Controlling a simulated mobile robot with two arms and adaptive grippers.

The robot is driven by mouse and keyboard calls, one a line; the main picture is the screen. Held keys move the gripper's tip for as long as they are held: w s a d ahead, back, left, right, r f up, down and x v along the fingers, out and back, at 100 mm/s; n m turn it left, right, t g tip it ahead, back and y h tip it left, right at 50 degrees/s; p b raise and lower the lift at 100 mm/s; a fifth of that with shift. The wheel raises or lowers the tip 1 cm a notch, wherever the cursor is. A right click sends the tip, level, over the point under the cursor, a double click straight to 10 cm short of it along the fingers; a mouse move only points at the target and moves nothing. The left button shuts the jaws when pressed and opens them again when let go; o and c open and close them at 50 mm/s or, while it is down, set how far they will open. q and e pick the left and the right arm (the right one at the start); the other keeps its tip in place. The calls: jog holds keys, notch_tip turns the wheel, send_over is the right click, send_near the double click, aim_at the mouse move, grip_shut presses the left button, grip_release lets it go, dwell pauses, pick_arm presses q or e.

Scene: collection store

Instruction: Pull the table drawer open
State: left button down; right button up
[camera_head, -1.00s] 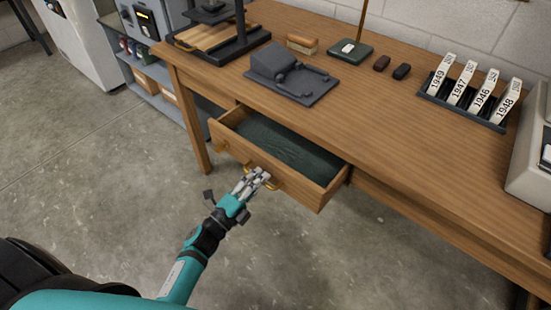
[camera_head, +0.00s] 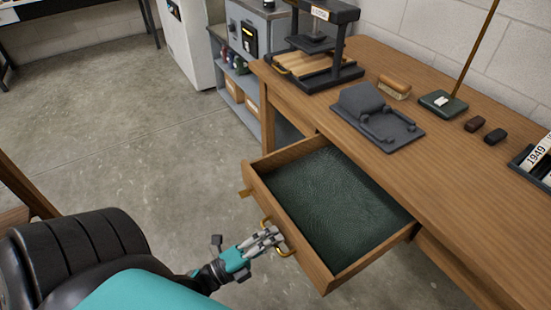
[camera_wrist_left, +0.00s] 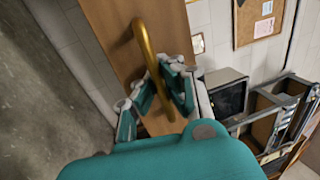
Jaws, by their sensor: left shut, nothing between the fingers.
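The table drawer (camera_head: 300,254) stands pulled well out of the wooden table (camera_head: 400,165), and its dark green lining shows empty. Its brass handle (camera_head: 266,224) is on the front face, partly hidden by my gripper. My left gripper (camera_head: 275,237) is at the handle, with its fingers together. In the left wrist view the brass handle (camera_wrist_left: 150,58) rises beside the gripper's fingers (camera_wrist_left: 160,98), in front of the wooden drawer front (camera_wrist_left: 112,28). I cannot tell whether the fingers touch the handle. My right gripper is not in view.
A press (camera_head: 318,45), a dark grey device (camera_head: 375,110), a brush (camera_head: 394,87) and a lamp base (camera_head: 443,103) stand on the table. A grey shelf unit (camera_head: 240,85) stands beyond it. The floor (camera_head: 120,130) left of the drawer is clear.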

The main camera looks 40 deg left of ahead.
pick_arm(q)
jog(key=c, duration=2)
grip_release()
jog(key=o, duration=0.6)
jog(key=shift+s+a+f, duration=0.1)
jog(key=shift+s, duration=0.2)
jog(key=v, duration=1.1)
jog(key=shift+s, duration=0.2)
